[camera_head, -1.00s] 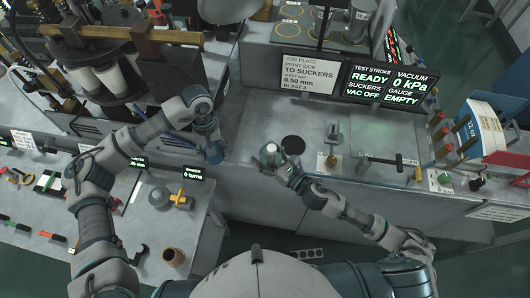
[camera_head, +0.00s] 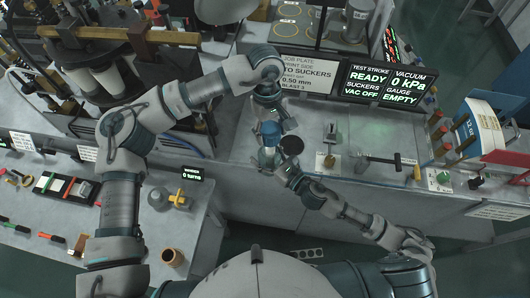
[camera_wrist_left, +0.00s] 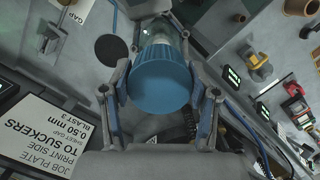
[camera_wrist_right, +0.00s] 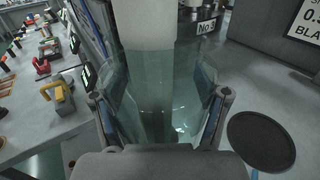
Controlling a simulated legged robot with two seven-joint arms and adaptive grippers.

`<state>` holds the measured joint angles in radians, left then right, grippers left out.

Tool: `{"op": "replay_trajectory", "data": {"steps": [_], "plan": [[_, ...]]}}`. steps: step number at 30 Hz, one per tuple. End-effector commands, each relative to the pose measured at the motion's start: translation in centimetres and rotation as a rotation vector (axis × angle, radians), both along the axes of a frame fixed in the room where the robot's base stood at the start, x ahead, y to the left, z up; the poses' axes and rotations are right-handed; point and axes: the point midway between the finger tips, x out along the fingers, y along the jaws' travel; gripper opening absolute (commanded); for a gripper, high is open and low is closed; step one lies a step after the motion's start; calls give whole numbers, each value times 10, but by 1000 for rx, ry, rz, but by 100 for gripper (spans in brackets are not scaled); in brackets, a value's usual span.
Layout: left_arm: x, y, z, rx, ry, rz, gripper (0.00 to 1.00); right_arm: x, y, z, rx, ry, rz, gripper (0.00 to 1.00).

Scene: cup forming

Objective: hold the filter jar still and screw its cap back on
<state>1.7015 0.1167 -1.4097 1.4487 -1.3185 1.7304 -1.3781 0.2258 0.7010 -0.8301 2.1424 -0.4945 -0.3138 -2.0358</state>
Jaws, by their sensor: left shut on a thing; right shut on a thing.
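The blue cap (camera_head: 269,129) is held by my left gripper (camera_head: 268,112), which comes down from above. The left wrist view shows the ribbed cap (camera_wrist_left: 160,82) between both fingers. The clear filter jar (camera_head: 267,158) stands upright on the grey bench, just below the cap in the head view. Whether cap and jar touch, I cannot tell. My right gripper (camera_head: 285,172) is shut around the jar from the front right. The right wrist view shows its fingers on the glass (camera_wrist_right: 155,95), with a white filter (camera_wrist_right: 145,25) rising inside.
A black disc (camera_head: 292,145) lies beside the jar on the bench (camera_head: 240,140). A small stand (camera_head: 331,135) and a black-handled tool (camera_head: 380,161) are to the right. Status screens (camera_head: 390,85) stand behind. A display reading 0 turns (camera_head: 192,173) is at the left.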

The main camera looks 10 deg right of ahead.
Motion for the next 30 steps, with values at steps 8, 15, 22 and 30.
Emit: {"op": "replay_trajectory", "data": {"steps": [8, 15, 22, 30], "plan": [[0, -1, -6, 1, 2, -1, 37, 0, -1, 1, 2, -2, 1, 11], [0, -1, -27, 2, 1, -1, 37, 0, -1, 1, 2, -2, 0, 11], [0, 0, -41, 0, 1, -1, 37, 0, 0, 1, 1, -2, 0, 11], [-1, -1, -39, 0, 2, -1, 37, 0, -1, 1, 2, -2, 0, 11]]}}
